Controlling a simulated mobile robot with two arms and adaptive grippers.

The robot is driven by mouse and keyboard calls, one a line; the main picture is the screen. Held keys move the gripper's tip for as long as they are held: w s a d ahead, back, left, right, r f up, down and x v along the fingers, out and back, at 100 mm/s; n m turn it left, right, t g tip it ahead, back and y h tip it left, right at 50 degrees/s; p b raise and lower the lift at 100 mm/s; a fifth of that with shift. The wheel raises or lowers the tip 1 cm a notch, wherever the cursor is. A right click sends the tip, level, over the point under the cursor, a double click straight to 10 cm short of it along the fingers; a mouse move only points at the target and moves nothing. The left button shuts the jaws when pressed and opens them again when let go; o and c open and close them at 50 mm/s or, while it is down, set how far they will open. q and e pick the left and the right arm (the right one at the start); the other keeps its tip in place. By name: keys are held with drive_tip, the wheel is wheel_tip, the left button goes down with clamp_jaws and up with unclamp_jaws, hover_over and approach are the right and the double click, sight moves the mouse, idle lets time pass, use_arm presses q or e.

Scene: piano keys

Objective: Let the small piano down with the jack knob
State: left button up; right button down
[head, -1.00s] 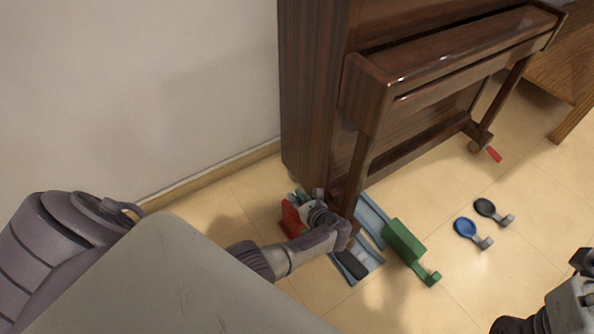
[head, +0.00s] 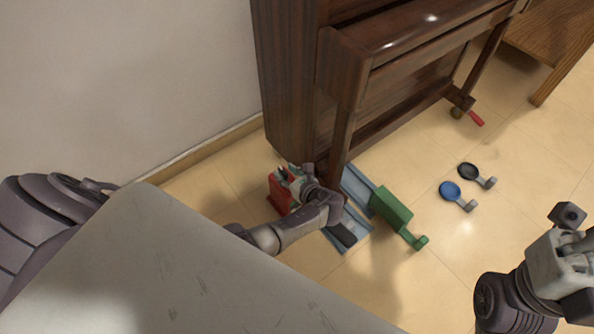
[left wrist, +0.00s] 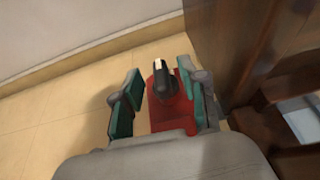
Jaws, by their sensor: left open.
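The small brown piano (head: 345,70) stands against the wall. A red jack (head: 279,197) sits on the floor at its near left corner, partly hidden by my left gripper (head: 287,176). In the left wrist view, the jack's dark knob (left wrist: 163,82) with a pale stripe stands above its red body (left wrist: 178,113). My left gripper (left wrist: 160,77) is open, its teal-padded fingers on either side of the knob with gaps showing. My right gripper (head: 570,265) is at the right edge, away from the piano; its jaws do not show clearly.
A green block with a handle (head: 392,208) sits by blue-grey rails (head: 358,188) near the piano leg. Blue (head: 450,190) and black (head: 468,171) round cups with stubs lie on the floor. A red lever (head: 475,118) is by the far caster. A wooden bench (head: 548,45) stands behind.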

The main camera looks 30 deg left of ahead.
use_arm(q)
drive_tip(key=v, duration=0.9)
drive_tip(key=shift+s+d+r, duration=0.2)
drive_tip(key=shift+d, duration=0.1)
